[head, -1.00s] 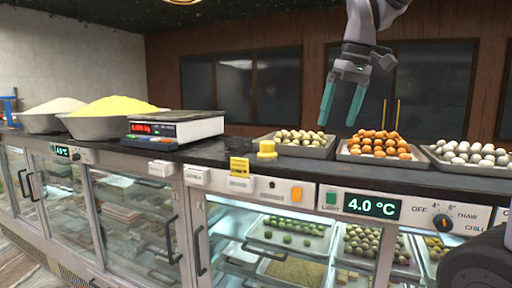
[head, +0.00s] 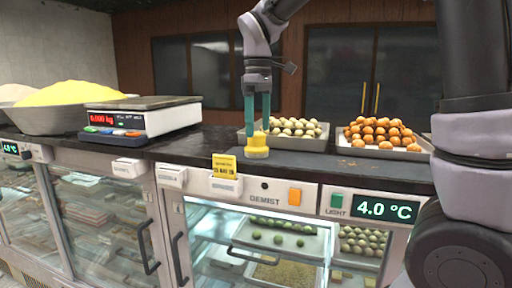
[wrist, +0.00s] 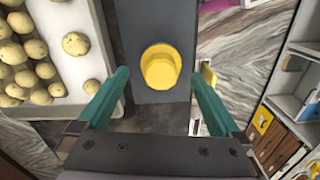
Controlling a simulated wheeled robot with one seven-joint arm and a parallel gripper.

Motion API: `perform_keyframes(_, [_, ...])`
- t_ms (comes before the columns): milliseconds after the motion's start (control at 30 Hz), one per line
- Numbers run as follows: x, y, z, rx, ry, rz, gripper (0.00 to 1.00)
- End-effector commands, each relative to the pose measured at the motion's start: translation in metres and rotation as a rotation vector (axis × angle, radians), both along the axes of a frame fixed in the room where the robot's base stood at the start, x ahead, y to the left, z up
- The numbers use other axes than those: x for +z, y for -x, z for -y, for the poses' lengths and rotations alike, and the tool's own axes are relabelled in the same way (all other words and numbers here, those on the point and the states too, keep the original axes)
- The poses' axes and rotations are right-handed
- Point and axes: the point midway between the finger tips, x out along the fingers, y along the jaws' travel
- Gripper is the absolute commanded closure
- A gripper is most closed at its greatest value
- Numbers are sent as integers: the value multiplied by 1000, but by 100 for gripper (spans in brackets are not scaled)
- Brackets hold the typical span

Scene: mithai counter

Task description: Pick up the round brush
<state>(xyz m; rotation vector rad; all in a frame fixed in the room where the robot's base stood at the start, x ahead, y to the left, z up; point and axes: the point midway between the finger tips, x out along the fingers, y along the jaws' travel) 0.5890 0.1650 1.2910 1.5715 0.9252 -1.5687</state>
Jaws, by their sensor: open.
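The round brush (head: 257,149) has a yellow top and a paler base and stands upright on the dark counter top. In the wrist view the round brush (wrist: 160,67) shows from above as a yellow disc. My gripper (head: 257,118) is open, with its teal fingers pointing down just above the brush in the head view. In the wrist view my gripper (wrist: 160,88) has one finger to each side, and the brush appears between and slightly beyond the fingertips. I cannot tell whether a finger touches it.
A tray of pale sweets (head: 300,128) stands just right of the brush, close to one finger. A tray of orange sweets (head: 383,134) is farther right. A weighing scale (head: 145,115) and a bowl of yellow powder (head: 72,108) stand left. A yellow tag (head: 224,166) is at the counter's front edge.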

Motion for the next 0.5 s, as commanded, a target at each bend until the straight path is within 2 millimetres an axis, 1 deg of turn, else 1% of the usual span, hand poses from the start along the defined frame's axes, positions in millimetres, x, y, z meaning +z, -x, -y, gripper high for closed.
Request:
perform_keyframes(200, [-33,0,-4,0,4,-3,0])
perform_keyframes(300, [-44,0,-4,1,2,-2,0])
perform_keyframes(400, [-49,0,-4,0,2,-1,0])
perform_keyframes(500, [-49,-1,-4,0,0,0,0])
